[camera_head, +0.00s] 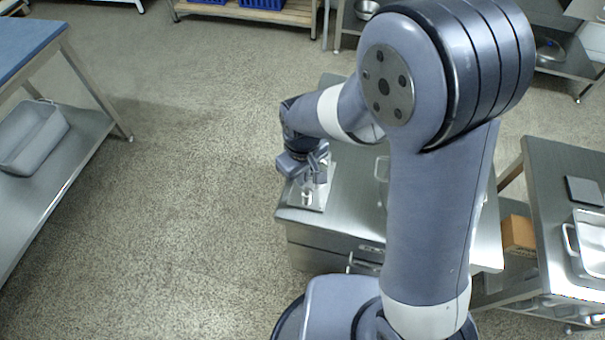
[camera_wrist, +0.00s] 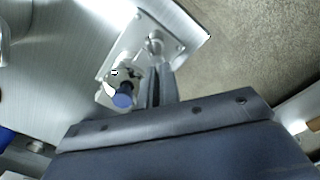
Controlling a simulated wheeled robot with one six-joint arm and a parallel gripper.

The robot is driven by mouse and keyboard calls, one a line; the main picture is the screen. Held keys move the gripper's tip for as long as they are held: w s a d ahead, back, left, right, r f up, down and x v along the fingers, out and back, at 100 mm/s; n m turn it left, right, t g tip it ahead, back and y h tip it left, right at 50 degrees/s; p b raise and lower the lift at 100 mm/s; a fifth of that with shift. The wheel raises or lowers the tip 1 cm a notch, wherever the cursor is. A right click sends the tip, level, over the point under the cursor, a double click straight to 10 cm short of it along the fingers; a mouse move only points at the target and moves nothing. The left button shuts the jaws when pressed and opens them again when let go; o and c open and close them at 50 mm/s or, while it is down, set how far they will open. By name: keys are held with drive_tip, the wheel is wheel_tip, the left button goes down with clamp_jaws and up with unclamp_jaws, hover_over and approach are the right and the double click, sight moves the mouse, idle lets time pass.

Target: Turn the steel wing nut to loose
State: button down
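A bright steel plate (camera_wrist: 176,28) with small fittings sits at a corner of the steel bench; in the head view the plate (camera_head: 322,203) lies under my gripper. A round steel fitting (camera_wrist: 155,43) stands on it just beyond my fingertips; I cannot tell for sure whether it is the wing nut. A blue-ended cylinder (camera_wrist: 123,99) is beside the fingers on the left. My gripper (camera_wrist: 160,80) points at the plate with its dark fingers close together. Whether they are shut, or hold the nut, I cannot tell. In the head view my gripper (camera_head: 316,178) is small, above the plate.
The steel bench (camera_head: 345,185) spreads right of the plate, partly behind my arm. A blue-topped table (camera_head: 25,45) with a grey tub (camera_head: 35,135) below stands at left. A steel table (camera_head: 560,160) and cardboard box (camera_head: 518,235) are at right. The floor at left is clear.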

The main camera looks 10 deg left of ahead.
drive_tip(key=shift+s+f+n, duration=0.1)
drive_tip(key=shift+s+n, duration=0.05)
drive_tip(key=shift+n, duration=0.25)
drive_tip(key=n, duration=0.2)
drive_tip(key=shift+s+n+b, duration=0.2)
drive_tip(key=shift+n+b, duration=0.1)
drive_tip(key=shift+s+n, duration=0.25)
drive_tip(key=shift+n, duration=1.45)
drive_tip(key=c, duration=1.7)
unclamp_jaws()
drive_tip(key=shift+o, duration=0.3)
drive_tip(key=shift+w, duration=0.1)
